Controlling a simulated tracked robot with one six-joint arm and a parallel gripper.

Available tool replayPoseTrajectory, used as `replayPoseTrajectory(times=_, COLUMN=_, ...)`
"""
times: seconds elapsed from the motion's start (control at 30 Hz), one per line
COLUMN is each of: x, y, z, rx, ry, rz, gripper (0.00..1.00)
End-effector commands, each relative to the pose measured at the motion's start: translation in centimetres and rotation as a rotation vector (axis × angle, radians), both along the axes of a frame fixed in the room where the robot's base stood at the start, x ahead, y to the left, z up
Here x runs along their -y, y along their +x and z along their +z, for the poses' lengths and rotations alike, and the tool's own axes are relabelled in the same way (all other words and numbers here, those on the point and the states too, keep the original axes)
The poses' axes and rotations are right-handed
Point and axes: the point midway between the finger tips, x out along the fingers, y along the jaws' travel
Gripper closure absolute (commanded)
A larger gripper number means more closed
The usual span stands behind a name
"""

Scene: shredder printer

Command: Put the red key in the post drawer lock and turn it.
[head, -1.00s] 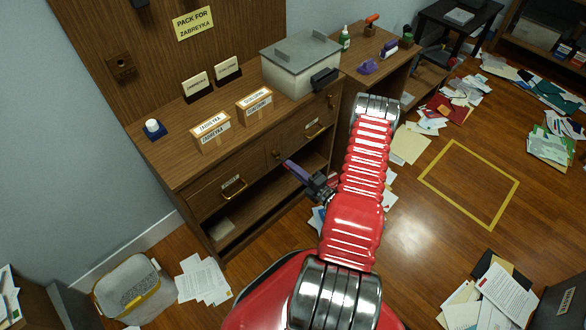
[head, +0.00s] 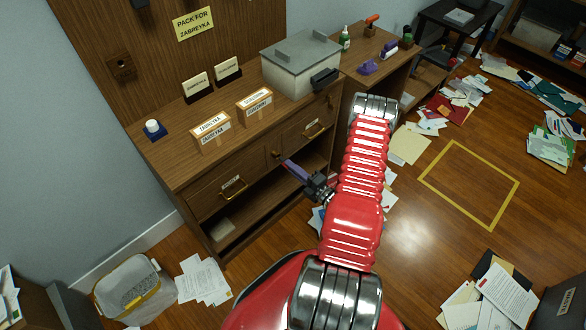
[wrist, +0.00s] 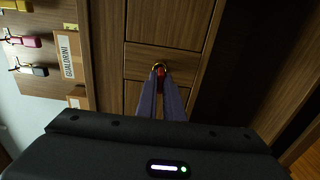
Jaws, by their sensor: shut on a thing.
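My gripper (wrist: 160,90) is shut on the red key (wrist: 160,73), with its two purple fingers drawn together. Only a small red part of the key shows between the fingertips. Its tip is at a brass lock (wrist: 158,66) on a wooden front; how deep it sits is hidden. In the head view my gripper (head: 288,164) reaches the desk front from the right, close to a small brass lock (head: 276,153) between two drawers with brass handles. The key cannot be made out there. Both drawers look closed.
On the desk stand labelled boxes (head: 210,133), a large grey-lidded box (head: 300,65) and a blue-based stamp (head: 154,129). An open shelf lies below the drawers. Coloured keys (wrist: 25,40) hang at left in the wrist view. Papers (head: 203,279) litter the floor.

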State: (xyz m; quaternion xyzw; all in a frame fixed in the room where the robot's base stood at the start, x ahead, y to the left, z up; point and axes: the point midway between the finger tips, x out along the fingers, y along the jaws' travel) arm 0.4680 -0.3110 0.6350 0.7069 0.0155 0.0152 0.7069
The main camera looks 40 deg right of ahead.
Motion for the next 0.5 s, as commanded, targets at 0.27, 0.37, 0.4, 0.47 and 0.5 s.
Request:
replayPoseTrajectory(times=0.27, x=0.0, y=0.6, z=0.0, rx=0.000, ry=0.000, rz=-0.001, gripper=1.00)
replayPoseTrajectory(times=0.37, x=0.0, y=0.8, z=0.0, rx=0.000, ry=0.000, rz=-0.001, gripper=1.00)
replayPoseTrajectory(times=0.4, x=-0.1, y=0.9, z=0.0, rx=0.000, ry=0.000, rz=0.000, gripper=1.00)
replayPoseTrajectory(times=0.47, x=-0.1, y=1.1, z=0.0, rx=0.001, ry=0.000, rz=0.001, gripper=1.00)
replayPoseTrajectory(times=0.5, x=-0.1, y=1.2, z=0.0, rx=0.001, ry=0.000, rz=0.001, gripper=1.00)
